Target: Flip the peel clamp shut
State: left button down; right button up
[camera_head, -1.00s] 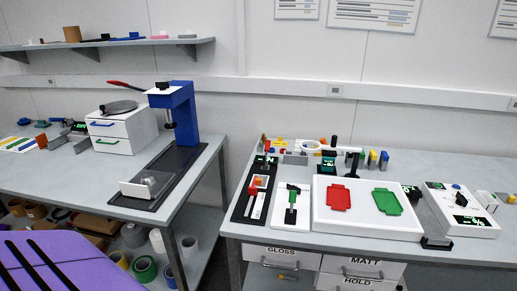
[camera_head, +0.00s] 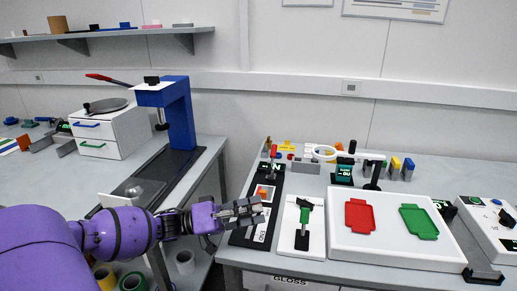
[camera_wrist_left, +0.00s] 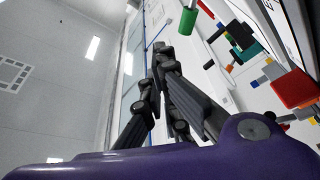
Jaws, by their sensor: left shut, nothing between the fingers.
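I cannot tell for sure which of these is the peel clamp. My left gripper (camera_head: 258,208) is shut and empty, in front of the black plate and hiding part of it. In the left wrist view its dark fingers (camera_wrist_left: 162,62) come together with nothing between them. My right gripper is not in view.
A white light panel (camera_head: 385,254) with a red tray (camera_head: 359,215) and a green tray (camera_head: 418,222) stands to the right. A blue press (camera_head: 180,115) stands on the left bench, with a gap between the benches.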

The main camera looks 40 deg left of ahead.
aim_at(274, 150)
jog(key=i+j, duration=0.25)
jog(key=j, duration=0.15)
jog(key=i+j, duration=0.25)
jog(key=j, duration=0.15)
jog(key=i+j, duration=0.2)
jog(key=j, duration=0.25)
